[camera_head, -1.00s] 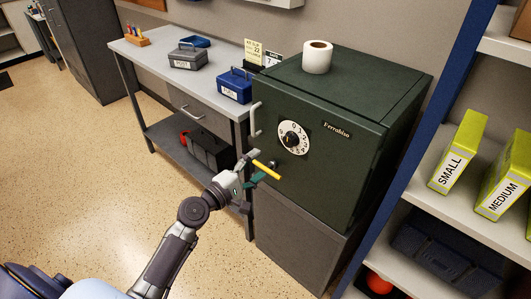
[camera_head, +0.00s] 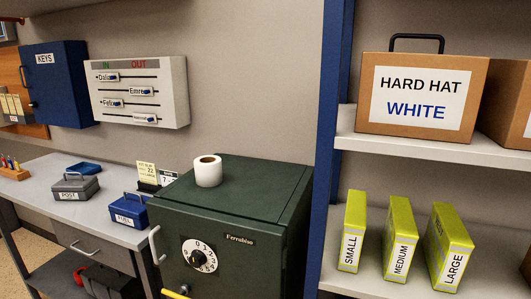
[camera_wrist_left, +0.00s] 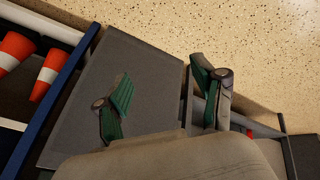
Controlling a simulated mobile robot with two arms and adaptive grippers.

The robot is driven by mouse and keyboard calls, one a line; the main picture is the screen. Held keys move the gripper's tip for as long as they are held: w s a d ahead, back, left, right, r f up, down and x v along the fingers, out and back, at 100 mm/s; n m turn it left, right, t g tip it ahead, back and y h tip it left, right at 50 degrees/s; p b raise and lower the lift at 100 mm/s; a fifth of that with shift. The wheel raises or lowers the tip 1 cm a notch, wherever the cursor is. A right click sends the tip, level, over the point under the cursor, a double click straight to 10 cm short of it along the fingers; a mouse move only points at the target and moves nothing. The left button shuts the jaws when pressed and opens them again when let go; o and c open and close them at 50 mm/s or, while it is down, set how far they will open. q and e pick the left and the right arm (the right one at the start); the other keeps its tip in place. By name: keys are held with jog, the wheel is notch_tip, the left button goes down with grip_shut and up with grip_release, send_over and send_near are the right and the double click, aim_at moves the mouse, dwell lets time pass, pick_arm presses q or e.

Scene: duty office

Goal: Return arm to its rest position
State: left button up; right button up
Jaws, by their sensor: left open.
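My left gripper (camera_wrist_left: 161,78) shows in the left wrist view with its two green-padded fingers spread apart and nothing between them. Behind the fingers is a flat dark grey panel, with speckled floor beyond. The head view does not show my left arm. In the head view the dark green safe (camera_head: 240,210) stands at the lower middle, its door shut. A yellow bar (camera_head: 175,294) on its front is cut off by the picture's bottom edge. My right gripper is not in view.
A toilet roll (camera_head: 208,171) stands on the safe. A grey workbench (camera_head: 100,215) with cash boxes is at left. Shelves at right hold yellow-green boxes (camera_head: 399,240) and a hard hat carton (camera_head: 420,133). Orange cones (camera_wrist_left: 45,75) show in the wrist view. Speckled floor (camera_wrist_left: 240,40) is open there.

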pick_arm(q)
jog(key=s+f+m+g, duration=0.2)
jog(key=s+f+m, duration=0.1)
jog(key=s, duration=0.8)
jog(key=s+f+m+g+y, duration=0.1)
jog(key=s+f+m, duration=0.3)
jog(key=s, duration=0.7)
jog(key=shift+s+d+f+m+g, duration=0.3)
jog(key=shift+s+d+f+g, duration=0.1)
jog(key=shift+f+g, duration=0.4)
